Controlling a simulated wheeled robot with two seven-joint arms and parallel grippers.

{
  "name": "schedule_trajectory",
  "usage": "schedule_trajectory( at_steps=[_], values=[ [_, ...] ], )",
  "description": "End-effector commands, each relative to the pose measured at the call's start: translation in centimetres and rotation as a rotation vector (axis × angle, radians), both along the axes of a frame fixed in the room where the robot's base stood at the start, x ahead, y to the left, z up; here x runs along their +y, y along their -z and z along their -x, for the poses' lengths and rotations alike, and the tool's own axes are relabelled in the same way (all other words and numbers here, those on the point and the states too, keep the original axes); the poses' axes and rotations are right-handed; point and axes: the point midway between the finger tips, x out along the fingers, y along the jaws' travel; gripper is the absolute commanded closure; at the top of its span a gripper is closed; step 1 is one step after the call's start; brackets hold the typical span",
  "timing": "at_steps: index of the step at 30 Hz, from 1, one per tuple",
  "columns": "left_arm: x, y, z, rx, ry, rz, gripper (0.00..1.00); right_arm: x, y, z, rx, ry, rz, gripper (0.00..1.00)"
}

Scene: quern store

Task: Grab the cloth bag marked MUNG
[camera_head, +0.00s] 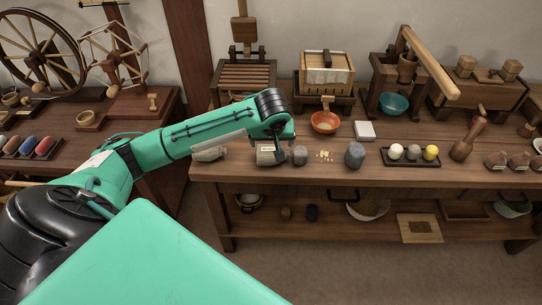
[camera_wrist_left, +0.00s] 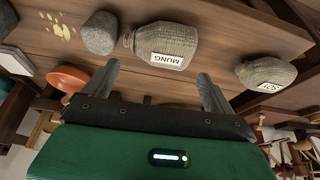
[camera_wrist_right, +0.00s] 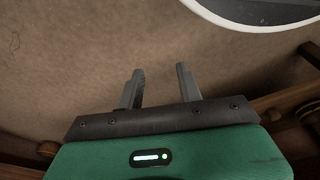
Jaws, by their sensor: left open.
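The cloth bag marked MUNG (camera_head: 266,156) sits on the long table, near its front edge, under the end of my left arm. In the left wrist view the grey-beige ribbed bag (camera_wrist_left: 166,40) shows its white MUNG label upside down. My left gripper (camera_wrist_left: 158,74) is open. Its fingertips are apart, one toward each side of the bag, with the bag just beyond them and not clasped. In the head view the left fingers (camera_head: 277,133) are small and partly hard to make out. My right gripper (camera_wrist_right: 160,72) has its fingers apart and nothing between them.
A second labelled cloth bag (camera_head: 209,153) lies left of MUNG. A grey stone (camera_head: 300,155) stands close on its right, then yellow crumbs (camera_head: 324,156) and a darker stone (camera_head: 355,155). An orange bowl (camera_head: 325,122) stands behind. A lower shelf (camera_head: 330,205) holds bowls.

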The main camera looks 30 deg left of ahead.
Motion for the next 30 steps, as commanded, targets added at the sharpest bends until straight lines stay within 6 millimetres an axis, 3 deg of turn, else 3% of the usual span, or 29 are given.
schedule_trajectory(
  at_steps=[8,16,26,30],
  values=[
    [0.5,2.3,-0.7,0.001,0.000,-0.001,0.11,0.1,-0.6,-0.2,0.000,0.001,-0.001,0.64],
    [1.3,5.9,-1.5,0.000,0.000,0.000,0.11,0.2,-1.4,-0.5,-0.002,0.003,-0.003,0.64],
    [1.5,6.6,-1.8,-0.002,0.002,0.001,0.11,0.2,-2.0,-0.3,-0.001,0.003,-0.004,0.64],
    [1.5,6.6,-1.8,-0.002,0.002,0.001,0.36,0.2,-1.9,-0.2,0.002,0.003,-0.003,0.64]
  ],
)
